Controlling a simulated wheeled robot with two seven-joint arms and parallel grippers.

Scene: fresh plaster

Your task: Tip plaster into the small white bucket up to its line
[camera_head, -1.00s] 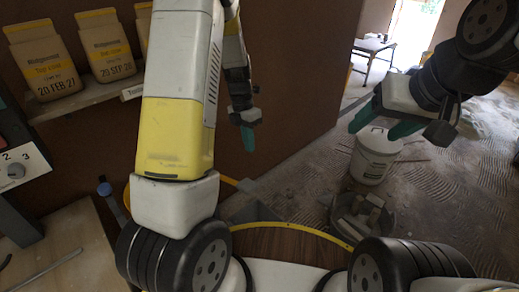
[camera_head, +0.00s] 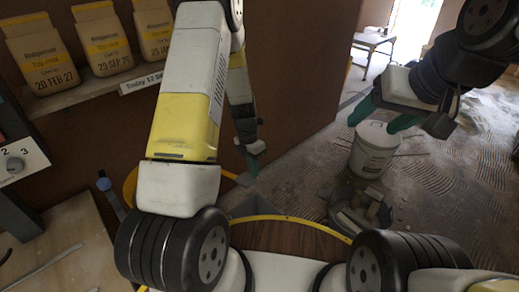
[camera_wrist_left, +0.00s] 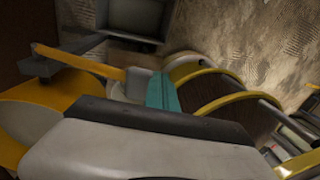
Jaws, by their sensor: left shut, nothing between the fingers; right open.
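My left gripper (camera_head: 250,158) is low beside the brown panel; its teal fingers (camera_wrist_left: 164,92) are shut and empty in the left wrist view. A small pale object (camera_wrist_left: 136,84) lies just beside those fingers, partly hidden; I cannot tell whether it is the small white bucket. My right gripper (camera_head: 386,118) is open and empty, in front of and above a white lidded bucket (camera_head: 373,152) on the floor. Several tan bags (camera_head: 40,62) with yellow bands and printed dates stand on the shelf at upper left. No fill line is visible.
A yellow-rimmed wooden surface (camera_head: 290,238) is in front of me. A dark tub of pieces (camera_head: 360,212) stands on the rough floor. A grey tray (camera_wrist_left: 136,18) and a yellow bar (camera_wrist_left: 80,60) show in the left wrist view.

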